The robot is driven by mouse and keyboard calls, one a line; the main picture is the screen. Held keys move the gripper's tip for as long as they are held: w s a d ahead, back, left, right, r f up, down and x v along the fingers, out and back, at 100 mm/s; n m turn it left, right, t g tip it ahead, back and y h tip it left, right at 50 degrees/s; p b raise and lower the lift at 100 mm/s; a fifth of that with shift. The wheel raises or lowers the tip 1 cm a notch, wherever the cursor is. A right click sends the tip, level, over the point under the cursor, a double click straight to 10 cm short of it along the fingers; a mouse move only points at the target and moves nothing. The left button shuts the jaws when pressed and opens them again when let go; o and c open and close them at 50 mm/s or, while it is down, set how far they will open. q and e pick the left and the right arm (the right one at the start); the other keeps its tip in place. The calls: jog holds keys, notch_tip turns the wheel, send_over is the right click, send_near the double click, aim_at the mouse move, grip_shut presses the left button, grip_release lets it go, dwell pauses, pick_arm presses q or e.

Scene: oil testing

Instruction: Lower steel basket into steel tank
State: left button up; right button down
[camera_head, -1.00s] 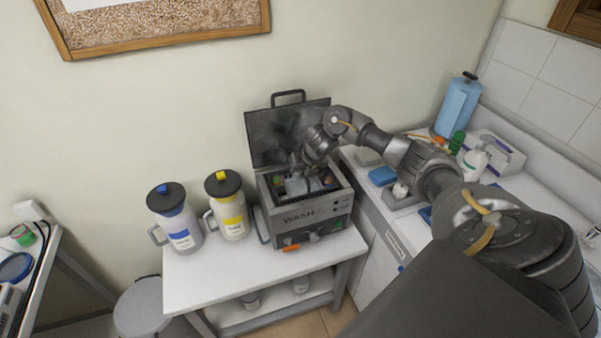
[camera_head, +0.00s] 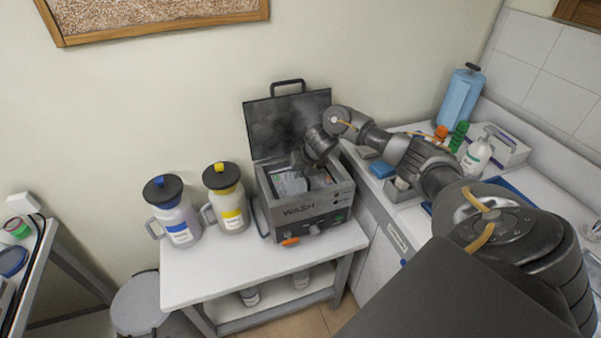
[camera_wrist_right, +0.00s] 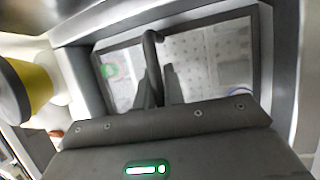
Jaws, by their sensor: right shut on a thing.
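The steel tank (camera_head: 312,212), a grey box marked WASH, stands on the white table with its dark lid (camera_head: 288,125) raised behind it. The steel basket (camera_head: 291,184) is inside the tank opening, low between the walls. In the right wrist view its perforated floor (camera_wrist_right: 205,50) shows within the tank's rim (camera_wrist_right: 82,82). My right gripper (camera_head: 303,163) is over the opening, its fingers (camera_wrist_right: 160,85) shut on the basket's dark upright handle (camera_wrist_right: 151,45). I cannot tell whether the basket touches the tank floor. My left gripper is not in view.
A blue-labelled jug (camera_head: 177,218) and a yellow-labelled jug (camera_head: 228,200) stand close to the tank's left. To the right, the counter holds a blue sponge (camera_head: 381,169), a white pump bottle (camera_head: 477,155) and a blue bottle (camera_head: 459,98). The table's front left is clear.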

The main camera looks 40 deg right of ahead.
jog(key=shift+f+b, duration=0.85)
jog(key=shift+f, duration=0.2)
jog(key=c, duration=1.4)
grip_release()
jog(key=v, duration=1.1)
